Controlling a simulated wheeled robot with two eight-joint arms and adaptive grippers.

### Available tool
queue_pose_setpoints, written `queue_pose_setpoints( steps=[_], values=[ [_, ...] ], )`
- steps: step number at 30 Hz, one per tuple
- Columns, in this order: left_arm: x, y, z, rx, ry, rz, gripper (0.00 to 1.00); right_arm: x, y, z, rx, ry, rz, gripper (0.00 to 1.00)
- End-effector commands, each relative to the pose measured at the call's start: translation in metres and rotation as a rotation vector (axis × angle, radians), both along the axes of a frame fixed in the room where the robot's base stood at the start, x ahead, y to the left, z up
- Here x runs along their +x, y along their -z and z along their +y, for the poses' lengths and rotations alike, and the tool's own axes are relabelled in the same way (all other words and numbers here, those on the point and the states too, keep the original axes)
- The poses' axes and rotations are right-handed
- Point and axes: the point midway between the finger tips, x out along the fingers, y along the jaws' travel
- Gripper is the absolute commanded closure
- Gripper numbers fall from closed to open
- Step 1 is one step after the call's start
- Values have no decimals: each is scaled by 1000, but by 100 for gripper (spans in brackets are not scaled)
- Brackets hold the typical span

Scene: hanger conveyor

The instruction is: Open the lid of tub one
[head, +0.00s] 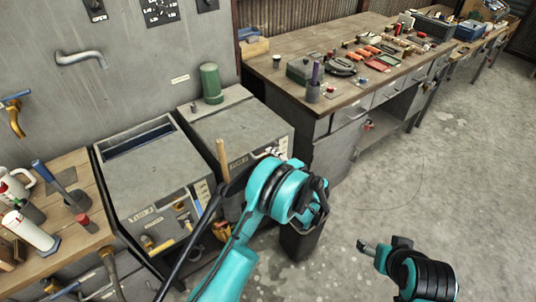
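Two grey tubs stand side by side against the wall. The left tub (150,185) has a flat grey top with a dark slot open along its back edge. The right tub (236,128) has a flat top that looks closed. Their front labels are too small to read surely, so I cannot tell which is tub one. My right gripper (370,248) is over the floor at lower right, away from both tubs.
A wooden handle (222,160) rises before the tubs. A workbench (290,48) with tools stands at the back. The concrete floor at right is clear.

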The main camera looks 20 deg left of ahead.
Motion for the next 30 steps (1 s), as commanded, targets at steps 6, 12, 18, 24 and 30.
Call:
queue_pose_setpoints(
  steps=[6,12,18,24,30],
  values=[
    [18,7,23,-1,-1,0,70,0,9,0,0,0,0,30],
    [22,7,28,-2,1,0,70,0,9,0,0,0,0,30],
    [22,7,28,-2,1,0,78,0,9,0,0,0,0,30],
    [22,7,28,-2,1,0,100,0,9,0,0,0,0,30],
    [22,5,28,-6,1,3,100,0,7,0,0,0,0,30]
  ],
)
